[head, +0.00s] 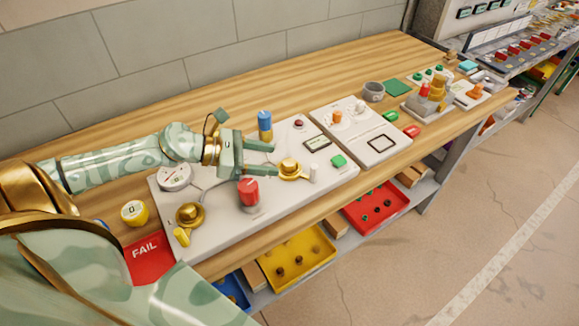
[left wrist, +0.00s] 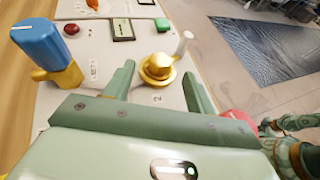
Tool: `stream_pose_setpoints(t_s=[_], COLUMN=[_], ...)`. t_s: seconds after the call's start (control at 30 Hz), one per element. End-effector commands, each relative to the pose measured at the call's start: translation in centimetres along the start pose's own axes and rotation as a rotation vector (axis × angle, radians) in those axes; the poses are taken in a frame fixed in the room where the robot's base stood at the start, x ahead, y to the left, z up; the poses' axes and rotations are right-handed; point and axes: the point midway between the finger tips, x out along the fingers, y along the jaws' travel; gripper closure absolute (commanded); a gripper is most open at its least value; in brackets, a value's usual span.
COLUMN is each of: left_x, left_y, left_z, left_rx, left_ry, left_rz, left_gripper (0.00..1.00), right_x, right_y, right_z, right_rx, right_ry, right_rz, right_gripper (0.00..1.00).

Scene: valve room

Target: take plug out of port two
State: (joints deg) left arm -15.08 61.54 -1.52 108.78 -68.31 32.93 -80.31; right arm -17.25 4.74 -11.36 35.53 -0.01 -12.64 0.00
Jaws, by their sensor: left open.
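A brass domed piece (head: 290,167), which I take for the plug in port two, sits on the pale panel (head: 215,235). It also shows in the left wrist view (left wrist: 158,68), with a small "2" printed on the panel near it. In the left wrist view the brass piece shows between and slightly beyond the fingertips. The right gripper cannot be made out.
A blue knob (head: 265,121) on a brass base and a red knob (head: 249,190) stand close to my left gripper's two sides. Another brass dome (head: 190,214) is at lower left. A second white panel (head: 375,150) lies to the right. Bare wood (head: 200,95) runs behind the panel.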

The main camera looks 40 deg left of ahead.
Motion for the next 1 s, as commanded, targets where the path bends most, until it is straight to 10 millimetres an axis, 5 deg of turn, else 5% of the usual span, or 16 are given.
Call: stream_pose_setpoints(t_s=[0.3, 0.57, 0.77, 1.0], left_x=[4.2, 4.5, 4.5, 4.5], left_y=[0.0, -0.1, -0.1, -0.1], left_z=[0.1, 0.0, 0.0, 0.1], left_rx=[0.001, -0.002, -0.001, 0.000], left_ry=[-0.003, 0.000, -0.001, -0.001], left_rz=[0.001, 0.000, 0.000, 0.000], left_gripper=[0.44, 0.44, 0.95, 0.97], right_x=[0.8, 0.8, 0.8, 0.8], right_y=[-0.7, -0.6, -0.4, -0.1], right_z=[-0.1, -0.1, 0.0, 0.1], right_rx=[0.002, 0.001, -0.001, -0.002], right_ry=[-0.001, -0.001, -0.002, -0.003], right_rz=[-0.010, -0.009, -0.005, -0.003], right_gripper=[1.00, 1.00, 1.00, 1.00])
